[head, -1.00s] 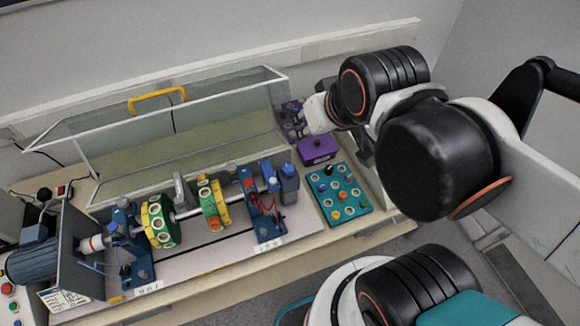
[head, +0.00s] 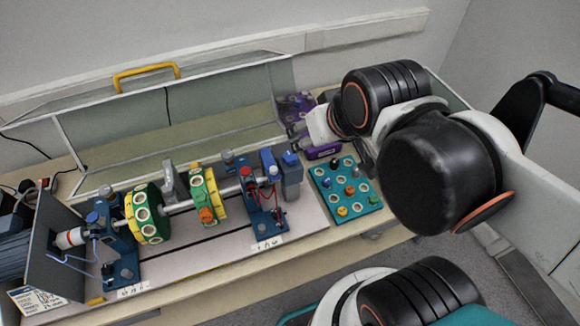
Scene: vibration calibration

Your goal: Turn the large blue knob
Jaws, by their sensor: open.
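A large blue knob (head: 290,158) sits on top of a grey-blue block at the right end of the shaft rig. Smaller blue caps show on the bearing stands, including one at the left stand (head: 106,191). My gripper (head: 298,138) is just above and to the right of the large knob, apart from it as far as I can tell. Its fingers are small and dark, against a cluttered background. It is open with nothing seen in it. My wrist and arm come in from the right and hide part of the space behind the teal board.
A teal board (head: 364,208) with several coloured knobs lies right of the rig. A purple box (head: 323,152) is partly covered by my gripper. A raised clear cover with a yellow handle (head: 146,73) stands behind. Green and yellow discs (head: 147,213) sit on the shaft.

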